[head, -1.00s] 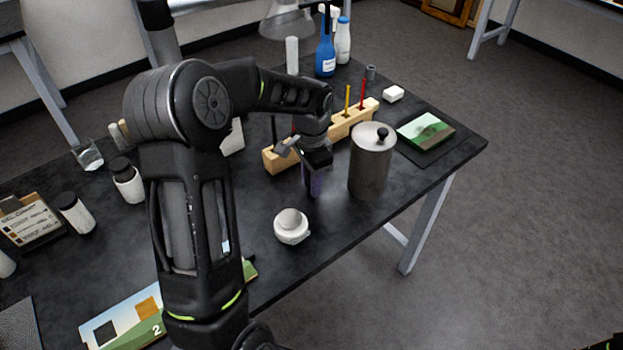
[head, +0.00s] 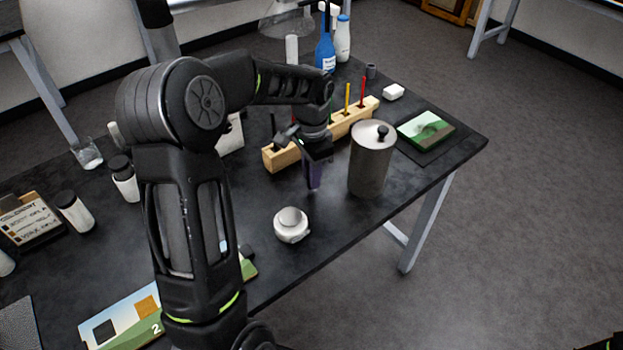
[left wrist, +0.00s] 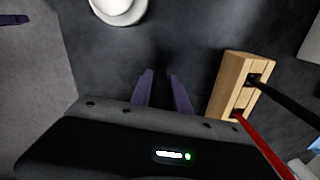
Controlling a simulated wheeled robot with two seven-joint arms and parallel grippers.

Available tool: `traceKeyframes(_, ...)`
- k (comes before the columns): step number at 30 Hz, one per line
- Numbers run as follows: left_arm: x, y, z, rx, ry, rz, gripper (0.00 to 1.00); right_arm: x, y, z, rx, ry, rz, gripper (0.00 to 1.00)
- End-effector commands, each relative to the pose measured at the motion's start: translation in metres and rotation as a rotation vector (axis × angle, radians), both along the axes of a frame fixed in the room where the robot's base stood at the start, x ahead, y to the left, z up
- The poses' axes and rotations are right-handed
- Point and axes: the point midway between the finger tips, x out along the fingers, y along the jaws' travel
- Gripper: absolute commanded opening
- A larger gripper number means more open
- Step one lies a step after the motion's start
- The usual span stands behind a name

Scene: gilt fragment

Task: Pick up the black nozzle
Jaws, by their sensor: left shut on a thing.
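My left gripper (head: 314,182) is over the black table, between the wooden rack and the metal canister, pointing down. In the left wrist view, its two purple fingers (left wrist: 160,82) are close together with a narrow dark gap between them. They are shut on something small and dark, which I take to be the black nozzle. Its outline cannot be made out against the black tabletop.
The wooden rack (head: 283,157) with coloured sticks stands behind the gripper. The metal canister (head: 369,170) is close on its right. A white round jar (head: 291,225) stands in front. Bottles (head: 325,55) are at the back. The table's front edge is nearby.

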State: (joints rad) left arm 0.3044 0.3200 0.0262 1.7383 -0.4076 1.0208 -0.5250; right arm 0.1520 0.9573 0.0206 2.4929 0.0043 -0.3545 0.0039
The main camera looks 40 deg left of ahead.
Motion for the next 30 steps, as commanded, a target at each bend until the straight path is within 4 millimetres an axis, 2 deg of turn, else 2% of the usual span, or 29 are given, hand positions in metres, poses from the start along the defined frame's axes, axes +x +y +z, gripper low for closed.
traceKeyframes(6, 0.001, 0.000, 0.042, 0.001, -0.006, -0.001, 0.00, 0.001, 0.000, -0.007, 0.002, -0.003, 0.000, 0.36)
traceKeyframes(12, 0.000, 0.000, 0.072, 0.000, -0.002, 0.000, 0.00, 0.001, 0.001, -0.009, 0.002, -0.004, 0.001, 0.36)
traceKeyframes(17, 0.000, 0.000, 0.080, 0.000, -0.001, 0.000, 0.00, 0.001, 0.001, -0.009, 0.003, -0.004, 0.001, 0.36)
traceKeyframes(30, 0.000, 0.000, 0.079, -0.001, 0.000, 0.000, 0.00, 0.001, 0.001, -0.009, 0.002, -0.004, 0.001, 0.36)
